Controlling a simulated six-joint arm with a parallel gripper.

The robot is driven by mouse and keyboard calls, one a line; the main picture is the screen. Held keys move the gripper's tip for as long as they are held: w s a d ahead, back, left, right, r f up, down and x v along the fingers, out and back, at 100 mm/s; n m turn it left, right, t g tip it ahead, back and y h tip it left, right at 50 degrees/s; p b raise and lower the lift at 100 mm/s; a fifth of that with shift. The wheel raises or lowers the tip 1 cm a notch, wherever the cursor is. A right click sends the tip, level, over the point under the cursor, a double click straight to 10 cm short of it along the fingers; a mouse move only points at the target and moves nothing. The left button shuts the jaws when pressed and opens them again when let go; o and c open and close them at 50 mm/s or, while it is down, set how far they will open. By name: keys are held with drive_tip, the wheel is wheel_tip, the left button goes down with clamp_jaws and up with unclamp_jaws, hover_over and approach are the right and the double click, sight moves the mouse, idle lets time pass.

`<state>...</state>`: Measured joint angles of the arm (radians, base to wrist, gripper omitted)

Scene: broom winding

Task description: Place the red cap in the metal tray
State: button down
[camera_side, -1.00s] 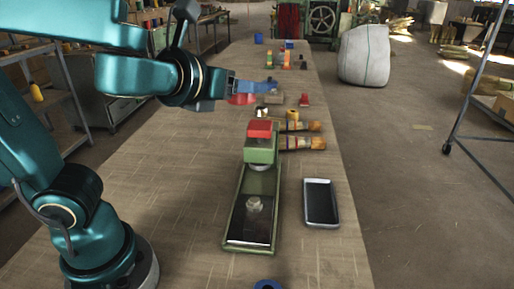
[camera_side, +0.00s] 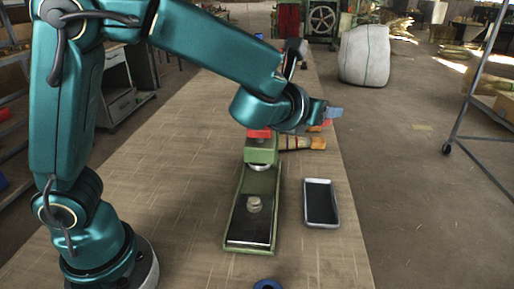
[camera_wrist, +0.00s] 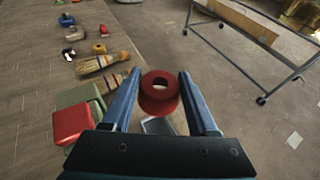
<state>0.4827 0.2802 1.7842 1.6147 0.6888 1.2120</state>
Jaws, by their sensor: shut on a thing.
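The red cap (camera_wrist: 159,94), round with a hole in its top, is held between the blue fingers of my gripper (camera_wrist: 159,76). The metal tray (camera_side: 335,220), grey-rimmed and shallow with a dark floor, lies on the table in front of and below my gripper. Nothing shows in it. In the wrist view, part of the tray (camera_wrist: 158,127) shows beneath the cap; the rest is hidden by the gripper.
A green stand (camera_side: 262,152) with a red block (camera_wrist: 72,123) on top is left of the tray. Its long base (camera_side: 236,215) carries a small nut. Brushes (camera_wrist: 103,63) lie behind. A blue ring (camera_side: 267,285) is at the front. The table's right edge is near the tray.

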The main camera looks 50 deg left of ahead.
drive_tip(key=m+h, duration=0.1)
hover_over(319, 203)
wheel_tip(319, 203, down, 8)
drive_tip(key=shift+w+f, duration=0.1)
drive_tip(key=shift+f, duration=5.2)
drive_tip(key=shift+f, duration=0.6)
drive_tip(key=shift+c, duration=0.9)
unclamp_jaws()
